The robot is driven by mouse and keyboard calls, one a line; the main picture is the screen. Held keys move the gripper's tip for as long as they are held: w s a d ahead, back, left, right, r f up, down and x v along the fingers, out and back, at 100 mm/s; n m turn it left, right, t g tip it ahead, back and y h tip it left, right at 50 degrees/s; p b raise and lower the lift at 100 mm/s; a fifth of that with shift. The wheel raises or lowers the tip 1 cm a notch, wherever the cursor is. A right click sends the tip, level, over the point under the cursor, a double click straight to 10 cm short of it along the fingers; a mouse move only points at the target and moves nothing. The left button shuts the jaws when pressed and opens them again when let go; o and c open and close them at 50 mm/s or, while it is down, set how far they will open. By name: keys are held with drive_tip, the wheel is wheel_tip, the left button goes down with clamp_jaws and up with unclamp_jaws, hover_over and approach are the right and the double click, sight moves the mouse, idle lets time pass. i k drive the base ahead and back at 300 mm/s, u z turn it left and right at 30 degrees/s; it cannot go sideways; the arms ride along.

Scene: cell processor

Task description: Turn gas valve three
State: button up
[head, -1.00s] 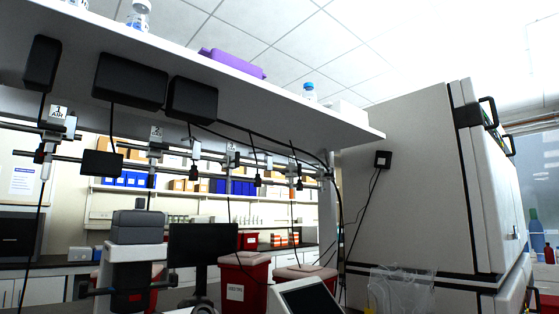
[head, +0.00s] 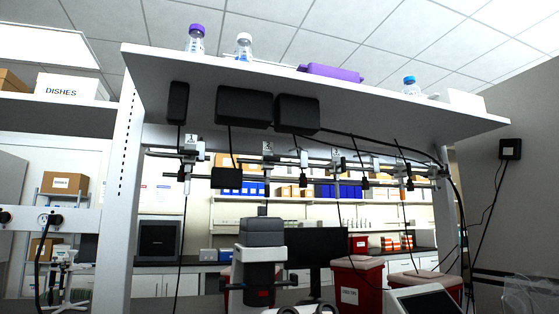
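Two horizontal pipes run below the raised shelf, carrying several numbered tags and small fittings with dark parts. A tag marked 1 (head: 192,144) is at the left and a tag marked 2 (head: 268,148) is in the middle. A third small tag (head: 336,142) sits to the right of it; it looks like 3, but is too small to read surely. Gas valve three is probably among the fittings near that tag, but I cannot tell its handle's position. Dark fittings (head: 364,183) hang farther right. My gripper is not in view.
The raised shelf (head: 370,98) overhangs the pipes, with black boxes (head: 244,107) and hanging cables below it. A grey device (head: 262,232), a dark monitor (head: 318,247) and red bins (head: 358,287) stand below. A white upright (head: 126,190) stands left; a grey wall closes the right.

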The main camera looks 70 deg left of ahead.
sight(342, 165)
drive_tip(key=u, duration=1.85)
